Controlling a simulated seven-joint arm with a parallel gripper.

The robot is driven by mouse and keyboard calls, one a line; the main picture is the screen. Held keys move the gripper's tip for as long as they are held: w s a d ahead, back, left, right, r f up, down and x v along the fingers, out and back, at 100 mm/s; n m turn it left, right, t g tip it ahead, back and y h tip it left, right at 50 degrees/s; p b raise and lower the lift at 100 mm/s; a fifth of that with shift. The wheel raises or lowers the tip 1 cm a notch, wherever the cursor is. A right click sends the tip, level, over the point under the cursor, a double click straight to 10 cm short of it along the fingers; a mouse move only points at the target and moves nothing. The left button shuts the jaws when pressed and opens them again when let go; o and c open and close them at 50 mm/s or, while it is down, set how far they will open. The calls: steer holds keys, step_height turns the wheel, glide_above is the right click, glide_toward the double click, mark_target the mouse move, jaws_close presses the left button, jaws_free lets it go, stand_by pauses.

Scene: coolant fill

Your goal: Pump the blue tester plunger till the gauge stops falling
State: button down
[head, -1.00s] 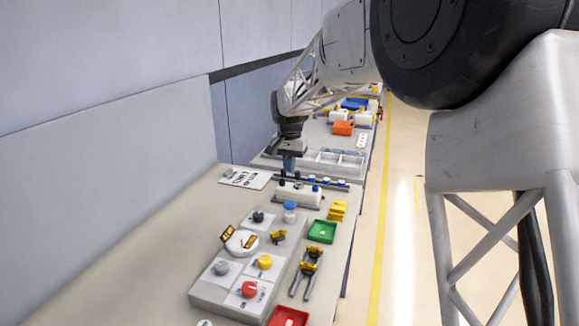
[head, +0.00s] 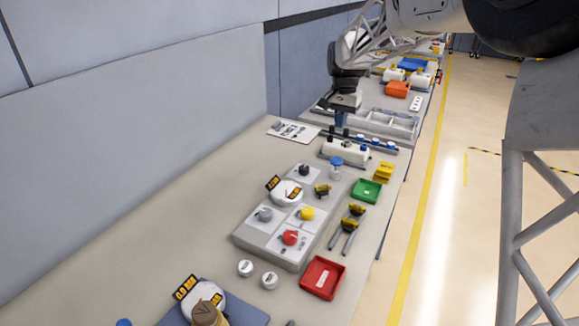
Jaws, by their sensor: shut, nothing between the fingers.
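My gripper (head: 341,120) points down at the far end of the bench, shut and empty, over or just behind the left part of a white block (head: 345,151) with dark and blue knobs. Contact cannot be told. At the bottom edge, a round gauge (head: 187,297) with an orange-on-black label stands on a blue-grey base (head: 252,318), a brown cap (head: 205,314) before it. A blue round top (head: 124,323) beside it is mostly cut off; I cannot tell if it is the tester plunger. Another gauge (head: 286,193) sits on the grey panel. The needle readings are too small to read.
The grey panel (head: 262,241) carries black, grey, yellow and red knobs. A blue-capped container (head: 336,168), green tray (head: 367,191), red tray (head: 322,278), yellow-handled tool (head: 347,229) and two white caps (head: 257,274) stand nearby. The bench's left side is clear.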

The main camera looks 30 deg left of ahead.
mark_target(336, 159)
steer(key=shift+r, duration=0.1)
stand_by(0.7)
steer(key=shift+r, duration=1.2)
steer(key=shift+f, duration=0.1)
step_height(336, 159, down, 14)
steer(key=shift+r, duration=0.1)
stand_by(0.4)
